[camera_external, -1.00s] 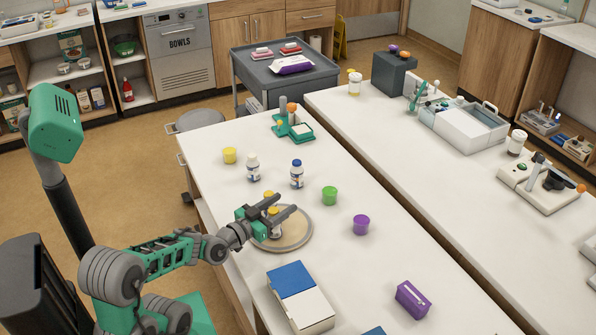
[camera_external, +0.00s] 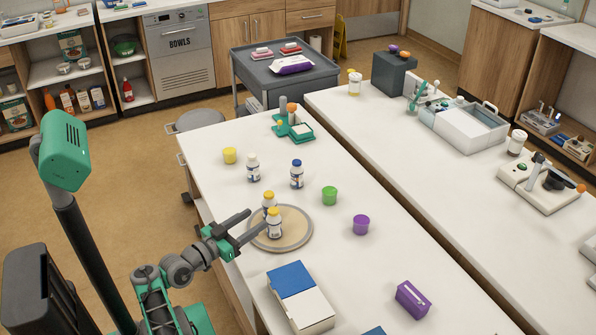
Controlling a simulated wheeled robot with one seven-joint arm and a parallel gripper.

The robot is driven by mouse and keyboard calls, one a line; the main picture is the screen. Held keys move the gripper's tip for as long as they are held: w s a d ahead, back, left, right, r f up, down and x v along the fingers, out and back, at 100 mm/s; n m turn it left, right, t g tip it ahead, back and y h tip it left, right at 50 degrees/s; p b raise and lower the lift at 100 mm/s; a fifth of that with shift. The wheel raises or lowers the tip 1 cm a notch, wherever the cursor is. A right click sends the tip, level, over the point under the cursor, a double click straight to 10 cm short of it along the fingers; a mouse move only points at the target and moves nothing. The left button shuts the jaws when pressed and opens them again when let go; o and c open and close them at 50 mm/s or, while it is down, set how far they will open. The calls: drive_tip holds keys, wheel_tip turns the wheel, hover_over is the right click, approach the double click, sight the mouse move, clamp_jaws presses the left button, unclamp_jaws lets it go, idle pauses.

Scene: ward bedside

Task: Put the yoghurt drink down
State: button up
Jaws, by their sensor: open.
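My gripper (camera_external: 256,222) is open and empty. Its fingertips point at the bottles from the left, near the tray's left edge.
Table between is clear.

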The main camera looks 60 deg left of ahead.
drive_tip(key=shift+s+d+f+b, duration=0.2)
drive_tip(key=shift+s+d+b, duration=0.2)
drive_tip(key=shift+b, duration=0.5)
drive_tip(key=shift+o, duration=0.6)
drive_tip(key=shift+a, duration=0.1)
